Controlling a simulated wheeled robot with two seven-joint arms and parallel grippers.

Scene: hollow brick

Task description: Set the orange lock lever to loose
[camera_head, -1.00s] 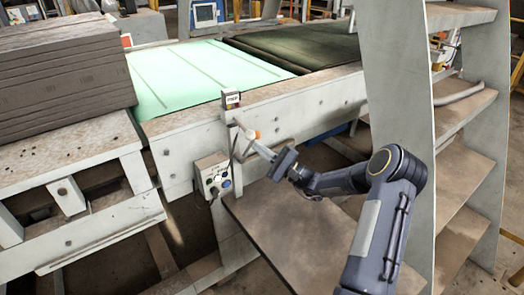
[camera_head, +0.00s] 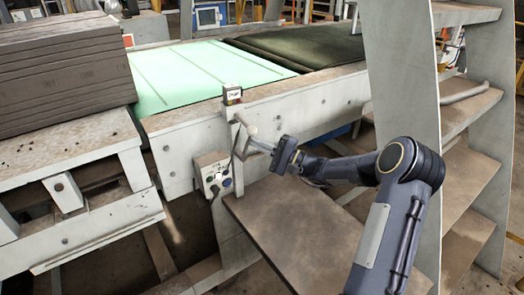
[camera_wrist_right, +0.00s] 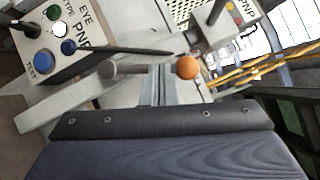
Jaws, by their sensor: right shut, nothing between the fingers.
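My right gripper (camera_head: 256,143) is shut and empty at the side of the machine frame, close to the levers. In the right wrist view its fingers (camera_wrist_right: 161,75) are together. The orange round knob of the lock lever (camera_wrist_right: 187,67) is just right of the fingertips there; I cannot tell whether they touch. The knob's orange does not show clearly in the head view, near the gripper. A grey round knob (camera_wrist_right: 108,69) sits left of the fingers, and a pale knob (camera_head: 252,130) shows just above the gripper in the head view. My left gripper is not in view.
A control box (camera_head: 213,174) with several buttons hangs left of the gripper. A thin dark rod (camera_wrist_right: 130,50) crosses above the fingers in the wrist view. A brown plate (camera_head: 290,225) lies below the arm. A grey stepped frame (camera_head: 400,80) stands close on the right.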

